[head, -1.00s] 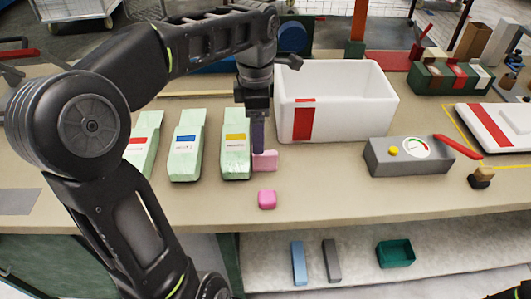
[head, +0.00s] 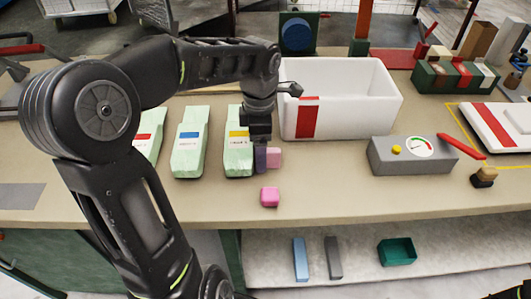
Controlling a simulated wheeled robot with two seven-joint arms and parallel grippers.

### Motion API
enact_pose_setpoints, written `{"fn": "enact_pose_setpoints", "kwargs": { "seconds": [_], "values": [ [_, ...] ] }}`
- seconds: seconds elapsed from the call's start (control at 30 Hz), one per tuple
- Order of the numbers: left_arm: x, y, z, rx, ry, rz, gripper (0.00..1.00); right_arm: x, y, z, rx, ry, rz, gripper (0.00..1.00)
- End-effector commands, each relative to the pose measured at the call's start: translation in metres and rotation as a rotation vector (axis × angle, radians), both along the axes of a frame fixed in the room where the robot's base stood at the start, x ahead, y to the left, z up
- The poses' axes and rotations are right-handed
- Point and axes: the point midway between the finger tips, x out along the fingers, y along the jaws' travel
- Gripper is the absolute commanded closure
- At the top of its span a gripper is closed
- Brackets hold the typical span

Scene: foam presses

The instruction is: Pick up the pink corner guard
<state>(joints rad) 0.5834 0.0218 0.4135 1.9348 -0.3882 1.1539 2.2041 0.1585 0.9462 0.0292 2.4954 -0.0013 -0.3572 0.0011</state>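A light pink piece (head: 274,158), which looks like the corner guard, stands on the bench in front of the white bin. My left gripper (head: 262,158) points down right at its left side. A purple-grey finger overlaps or touches it, and partly hides it. Whether the fingers are closed on it cannot be told. A brighter pink rounded block (head: 270,197) lies nearer the bench's front edge, apart from the gripper. My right gripper is not in view.
Several pale green bags (head: 188,145) stand just left of the gripper. The white bin (head: 350,100) with a red stripe is behind it. A grey gauge box (head: 385,157) stands to the right. Bare bench (head: 325,185) lies between.

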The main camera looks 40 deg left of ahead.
Motion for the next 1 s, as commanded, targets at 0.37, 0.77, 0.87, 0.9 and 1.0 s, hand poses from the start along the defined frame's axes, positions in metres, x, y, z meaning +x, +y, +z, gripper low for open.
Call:
{"fn": "enact_pose_setpoints", "kwargs": {
  "seconds": [0.37,0.77,0.87,0.9,1.0],
  "values": [
    [0.0000,-0.0001,-0.0084,0.000,0.000,-0.001,0.20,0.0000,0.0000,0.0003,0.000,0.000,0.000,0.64],
    [0.0000,-0.0001,-0.0082,0.000,0.000,-0.001,0.27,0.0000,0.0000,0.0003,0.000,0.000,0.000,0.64],
    [0.0000,-0.0001,-0.0081,0.000,0.000,-0.001,0.35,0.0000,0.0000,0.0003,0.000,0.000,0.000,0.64],
    [0.0000,-0.0001,-0.0081,0.000,0.000,-0.001,0.38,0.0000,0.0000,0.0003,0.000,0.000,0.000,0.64],
    [0.0000,-0.0001,-0.0081,0.000,0.000,-0.001,0.46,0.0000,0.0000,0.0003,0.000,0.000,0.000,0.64]
  ]
}}
